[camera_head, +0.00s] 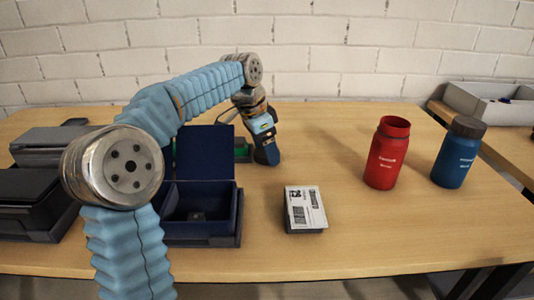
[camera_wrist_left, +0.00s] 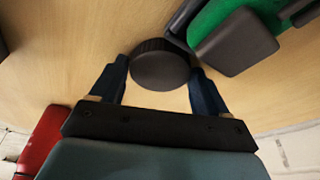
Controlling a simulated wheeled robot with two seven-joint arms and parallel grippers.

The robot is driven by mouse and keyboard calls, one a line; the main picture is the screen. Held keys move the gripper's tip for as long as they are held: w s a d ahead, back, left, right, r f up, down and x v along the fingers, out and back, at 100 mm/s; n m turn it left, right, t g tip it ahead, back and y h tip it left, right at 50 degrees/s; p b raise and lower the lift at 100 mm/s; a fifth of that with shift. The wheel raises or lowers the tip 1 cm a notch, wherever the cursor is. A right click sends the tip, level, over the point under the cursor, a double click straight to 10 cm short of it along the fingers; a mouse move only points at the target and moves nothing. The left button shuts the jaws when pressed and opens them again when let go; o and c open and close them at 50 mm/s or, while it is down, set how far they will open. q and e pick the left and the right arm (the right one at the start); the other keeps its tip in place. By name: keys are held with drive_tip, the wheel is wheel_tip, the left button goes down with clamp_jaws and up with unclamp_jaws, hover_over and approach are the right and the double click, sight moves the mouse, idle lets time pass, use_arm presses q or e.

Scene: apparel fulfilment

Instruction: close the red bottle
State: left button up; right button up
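The red bottle (camera_head: 387,155) stands upright on the right half of the table, with its mouth open and no cap on it. My left gripper (camera_head: 268,158) is down at the table behind the blue box, to the left of the bottle and apart from it. In the left wrist view, a round black cap (camera_wrist_left: 160,67) lies between the two fingertips of my left gripper (camera_wrist_left: 160,72). The fingers are very close to its sides; I cannot tell whether they press on it. My right gripper is not in view.
A blue bottle (camera_head: 458,153) with a dark cap stands right of the red one. An open blue box (camera_head: 203,228), a labelled box (camera_head: 305,209) and dark boxes (camera_head: 30,195) are on the table. A green item (camera_wrist_left: 219,20) lies near the cap. The table's front right is clear.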

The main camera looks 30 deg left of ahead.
use_arm(q)
drive_tip(key=c, duration=0.6)
drive_tip(key=shift+r, duration=0.15)
wheel_tip(320, 180, up, 10)
idle(0.4)
